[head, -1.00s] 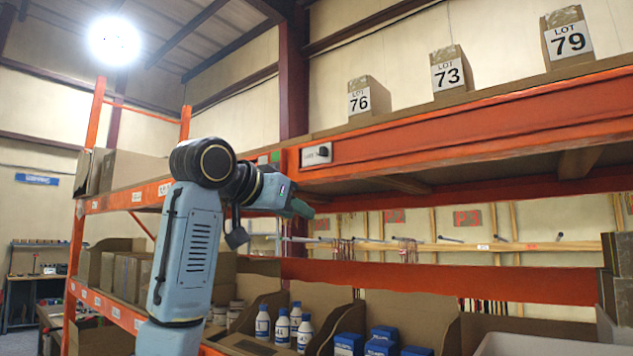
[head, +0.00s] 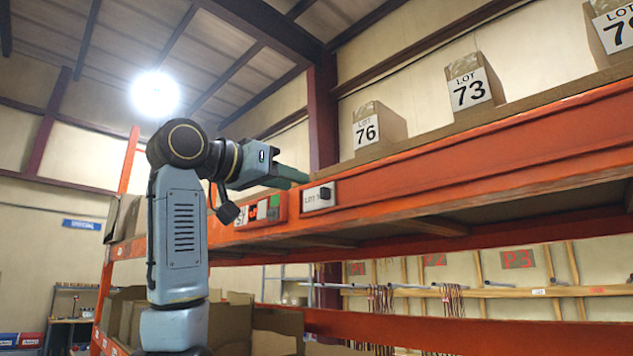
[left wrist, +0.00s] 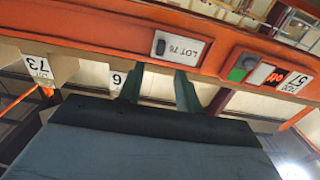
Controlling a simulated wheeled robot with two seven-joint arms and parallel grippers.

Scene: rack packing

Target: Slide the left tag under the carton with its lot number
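The white tag (head: 319,195), with a dark knob at one end, is on the orange beam at the left end of the shelf front. In the left wrist view the tag (left wrist: 185,47) appears upside down and reads LOT 76. The LOT 76 carton (head: 379,128) stands on the shelf above and to the right of it. My left gripper (head: 297,175) is by the beam, just up and left of the tag in the head view. Its green fingers (left wrist: 159,88) are apart with nothing between them, and the tag lies beyond their tips. My right gripper is out of view.
The LOT 73 carton (head: 474,85) and another carton (head: 612,28), cut off by the edge, stand farther right on the shelf. A small panel with green and red parts (head: 262,211) is left of the tag. The beam between the cartons is clear.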

